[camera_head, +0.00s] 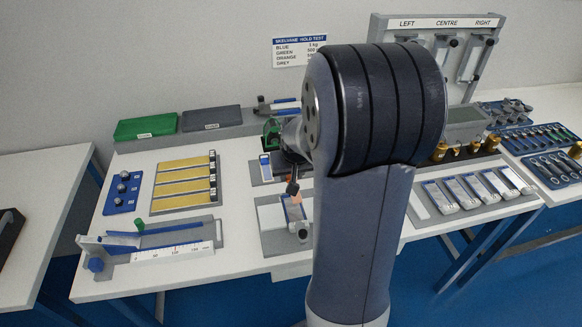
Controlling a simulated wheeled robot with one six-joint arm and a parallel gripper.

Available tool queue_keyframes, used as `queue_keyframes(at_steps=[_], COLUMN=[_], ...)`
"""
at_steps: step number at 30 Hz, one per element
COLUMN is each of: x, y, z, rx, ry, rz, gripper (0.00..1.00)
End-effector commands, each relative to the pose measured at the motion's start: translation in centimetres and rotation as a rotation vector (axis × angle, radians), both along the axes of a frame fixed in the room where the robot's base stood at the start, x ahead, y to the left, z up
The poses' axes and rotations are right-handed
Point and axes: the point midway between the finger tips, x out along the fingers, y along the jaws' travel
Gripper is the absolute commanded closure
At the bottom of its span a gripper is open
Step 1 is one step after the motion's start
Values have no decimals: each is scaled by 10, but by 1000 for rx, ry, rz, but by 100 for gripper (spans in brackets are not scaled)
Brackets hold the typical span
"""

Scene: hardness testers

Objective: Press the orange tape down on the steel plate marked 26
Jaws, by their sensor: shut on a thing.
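My gripper (291,172) points down over the middle of the table, left of my large arm link, which hides part of it. It is shut on a small dark tool (292,188), whose lower end is close above or touching a small plate. A pale plate (293,211) with a blue edge and a small orange patch (297,199), perhaps the orange tape, lies below it on a grey fixture (271,240). The mark 26 cannot be read at this size, and contact between tool and tape cannot be told.
A rack of yellow strips (184,188), a blue tray with dark knobs (122,190) and a white ruled gauge (162,253) stand left. Green (146,127) and dark (211,119) pads lie behind. Several plates (472,190) and a hanging stand (437,24) are right.

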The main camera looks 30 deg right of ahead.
Motion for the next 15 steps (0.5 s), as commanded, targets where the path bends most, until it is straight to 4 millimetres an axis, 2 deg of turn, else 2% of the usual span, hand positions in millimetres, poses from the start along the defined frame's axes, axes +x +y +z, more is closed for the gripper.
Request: queue_keyframes(at_steps=[15], x=[0], y=[0], z=[-49], rx=[1], ry=[1], rz=[1], gripper=[90])
